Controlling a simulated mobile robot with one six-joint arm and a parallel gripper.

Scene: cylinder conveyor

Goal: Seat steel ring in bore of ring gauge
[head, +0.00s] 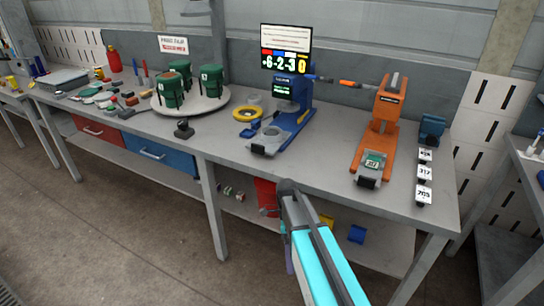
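A yellow ring-shaped piece (247,114) lies flat on the bench, left of a blue stand (295,112); it may be the ring gauge. A small pale round piece (253,98) sits just behind it, too small to identify. At the front foot of the blue stand is a grey plate (260,149) with a round feature. I cannot tell which of these is the steel ring. My arm reaches up from the bottom, in front of the bench edge; its fingers do not show.
An orange stand (380,128) with a small display is at the right, beside numbered tags (424,172). Green containers (171,91) stand on a round white tray (205,105) at left. A small dark item (184,130) lies near the front edge. Clear bench lies between the two stands.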

